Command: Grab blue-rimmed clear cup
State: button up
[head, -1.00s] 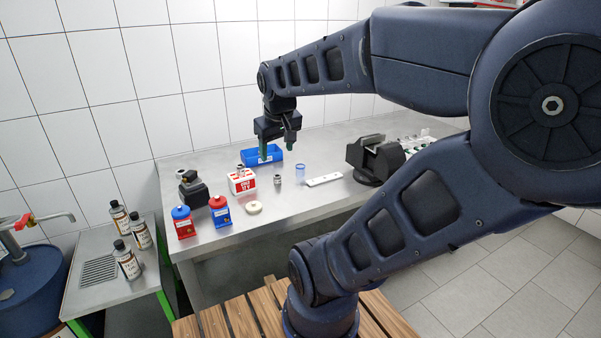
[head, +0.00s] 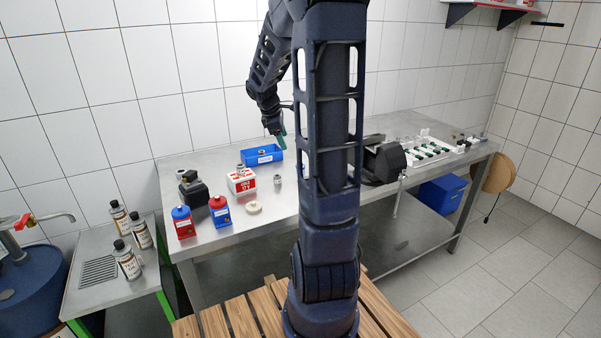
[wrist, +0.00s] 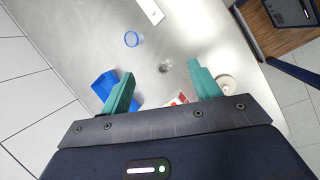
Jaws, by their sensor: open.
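The blue-rimmed clear cup (wrist: 132,39) stands on the metal bench in the wrist view, ahead of my gripper and a little left of its middle. In the head view my gripper (head: 281,138) is above the bench near the blue bin, with one green finger showing. The cup is apart from the fingers.
A blue bin (head: 262,155), a red-and-white box (head: 241,181), a small metal part (wrist: 165,67) and a cream disc (head: 253,208) are on the bench (head: 225,236). Red and blue bottles (head: 220,211) stand at the front left. A black vise (head: 384,163) is to the right.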

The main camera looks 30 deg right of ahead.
jog(key=w+d+f+n, duration=0.2)
jog(key=w+d+f, duration=0.1)
jog(key=f, duration=0.2)
jog(key=w+d+f+n, duration=0.2)
jog(key=w+d+f, duration=0.1)
jog(key=f, duration=0.3)
jog(key=w+d+f+n+g, duration=0.1)
jog(key=w+d+f+n, duration=0.1)
jog(key=w+d+f, duration=0.2)
jog(key=shift+f, duration=0.85)
jog(key=shift+x, duration=2.65)
jog(key=shift+s, duration=0.15)
jog(key=shift+c, duration=0.4)
jog(key=c, duration=1)
